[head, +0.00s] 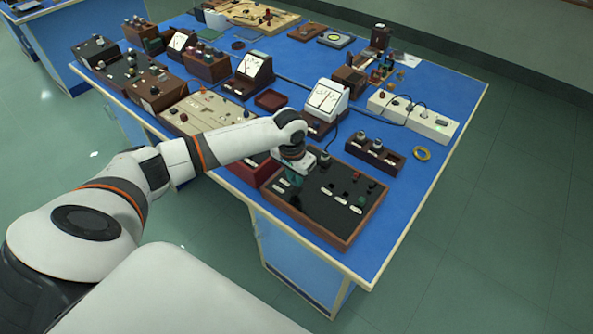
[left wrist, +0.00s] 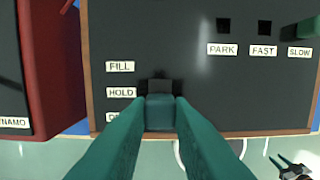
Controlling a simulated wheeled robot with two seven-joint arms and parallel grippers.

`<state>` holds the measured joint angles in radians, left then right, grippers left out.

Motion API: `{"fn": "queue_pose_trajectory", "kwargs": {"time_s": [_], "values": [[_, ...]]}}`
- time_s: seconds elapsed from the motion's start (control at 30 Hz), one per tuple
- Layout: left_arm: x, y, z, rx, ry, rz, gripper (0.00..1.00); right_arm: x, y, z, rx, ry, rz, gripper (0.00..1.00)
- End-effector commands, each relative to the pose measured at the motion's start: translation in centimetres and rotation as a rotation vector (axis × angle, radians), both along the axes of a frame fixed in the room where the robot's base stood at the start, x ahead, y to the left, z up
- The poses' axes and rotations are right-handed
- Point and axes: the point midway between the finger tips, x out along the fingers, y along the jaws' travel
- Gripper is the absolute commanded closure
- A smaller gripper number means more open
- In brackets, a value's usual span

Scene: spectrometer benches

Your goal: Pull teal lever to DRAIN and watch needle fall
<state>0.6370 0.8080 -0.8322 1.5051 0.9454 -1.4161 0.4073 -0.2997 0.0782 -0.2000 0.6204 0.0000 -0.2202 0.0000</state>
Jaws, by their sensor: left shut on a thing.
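My left gripper (head: 293,178) reaches down over the near left part of a black panel (head: 325,197) in a wooden frame. In the left wrist view its teal fingers (left wrist: 160,118) are shut on the teal lever (left wrist: 160,114), which stands in front of a dark slot. The lever's end is beside the HOLD label (left wrist: 121,92) and the partly hidden label below it; FILL (left wrist: 120,67) is farther up. A white-faced meter (head: 326,98) stands behind the panel; its needle reading is too small to tell. What seems to be my right gripper (left wrist: 290,167) shows small at the lower right.
A red box (left wrist: 48,70) sits close on the panel's left. PARK, FAST and SLOW labels (left wrist: 264,50) lie to the right, by dark square holes. The blue bench top (head: 415,200) is clear at right.

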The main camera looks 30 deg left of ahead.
Motion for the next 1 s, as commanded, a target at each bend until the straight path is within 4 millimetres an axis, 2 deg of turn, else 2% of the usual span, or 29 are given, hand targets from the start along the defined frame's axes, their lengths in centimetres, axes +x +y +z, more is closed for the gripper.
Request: {"fn": "queue_pose_trajectory", "kwargs": {"time_s": [0.03,0.1,0.3,0.6,1.0], "values": [[-0.5,0.1,0.3,-0.002,-0.024,0.000,1.00,0.0,-0.1,1.0,-0.001,0.000,0.000,0.64],[-0.9,0.1,0.3,-0.006,-0.071,-0.001,1.00,0.0,-0.1,1.6,-0.001,0.000,0.000,0.64],[-1.9,0.1,-0.1,-0.017,-0.208,-0.001,1.00,0.0,-0.2,2.7,-0.002,0.001,0.000,0.64],[-2.8,0.2,-0.7,-0.029,-0.358,0.000,1.00,0.0,-0.3,3.2,-0.003,0.000,0.000,0.64],[-3.0,0.2,-0.9,-0.033,-0.408,0.000,1.00,0.0,-0.2,3.3,-0.003,0.000,0.000,0.64]]}}
